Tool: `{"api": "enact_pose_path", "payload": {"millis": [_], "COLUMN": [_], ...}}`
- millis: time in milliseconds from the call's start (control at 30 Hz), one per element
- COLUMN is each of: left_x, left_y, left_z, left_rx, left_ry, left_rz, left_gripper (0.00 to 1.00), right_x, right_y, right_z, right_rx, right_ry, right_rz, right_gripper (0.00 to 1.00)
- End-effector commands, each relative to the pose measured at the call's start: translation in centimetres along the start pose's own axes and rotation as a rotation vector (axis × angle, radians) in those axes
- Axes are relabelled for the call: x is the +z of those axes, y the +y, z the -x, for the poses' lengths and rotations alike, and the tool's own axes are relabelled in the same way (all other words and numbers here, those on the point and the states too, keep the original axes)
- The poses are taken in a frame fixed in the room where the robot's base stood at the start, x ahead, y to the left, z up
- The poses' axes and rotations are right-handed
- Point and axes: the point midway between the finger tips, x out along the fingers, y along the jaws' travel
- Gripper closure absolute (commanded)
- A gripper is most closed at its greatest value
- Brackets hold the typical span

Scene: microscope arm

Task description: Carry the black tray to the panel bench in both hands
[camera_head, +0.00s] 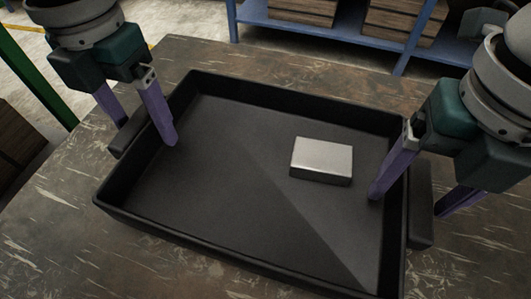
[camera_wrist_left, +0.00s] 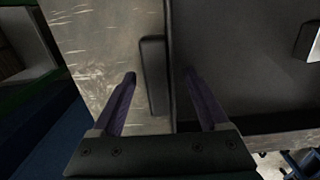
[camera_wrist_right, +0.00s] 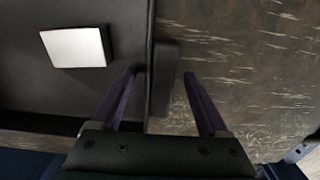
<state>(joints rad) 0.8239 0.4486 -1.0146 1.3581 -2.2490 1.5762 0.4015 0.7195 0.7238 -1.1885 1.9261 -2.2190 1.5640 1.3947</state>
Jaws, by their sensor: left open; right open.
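The black tray (camera_head: 240,180) sits on a worn brown table, with a silver-grey block (camera_head: 322,158) lying in its right half. My left gripper (camera_head: 148,135) is open at the tray's left side. In the left wrist view its fingers (camera_wrist_left: 160,80) stand on either side of the left handle (camera_wrist_left: 153,75) and wall, with gaps on both sides. My right gripper (camera_head: 405,198) is open at the right side. In the right wrist view its fingers (camera_wrist_right: 160,78) stand on either side of the right handle (camera_wrist_right: 163,78) and wall, apart from them.
The table top (camera_head: 60,210) is bare around the tray. A blue shelf rack (camera_head: 310,28) with wooden crates (camera_head: 405,20) stands behind the table. A green post (camera_head: 38,75) is at the far left.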

Motion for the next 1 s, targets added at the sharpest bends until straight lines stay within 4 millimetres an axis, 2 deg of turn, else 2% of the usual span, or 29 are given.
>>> {"api": "enact_pose_path", "payload": {"millis": [200,867,1000], "left_x": [0.00,0.00,0.00], "left_y": [-0.02,-0.04,-0.04], "left_z": [0.00,0.04,0.05], "left_rx": [0.000,-0.001,-0.001], "left_ry": [0.000,0.000,0.000], "left_rz": [0.000,0.000,0.000], "left_gripper": [0.25,0.99,1.00], "right_x": [-0.01,0.00,0.01], "right_y": [0.01,0.02,0.02], "right_z": [0.01,0.05,0.05], "right_rx": [0.000,0.000,0.000], "right_ry": [0.000,0.000,0.000], "right_rz": [0.000,0.000,0.000], "right_gripper": [0.25,0.99,1.00]}}
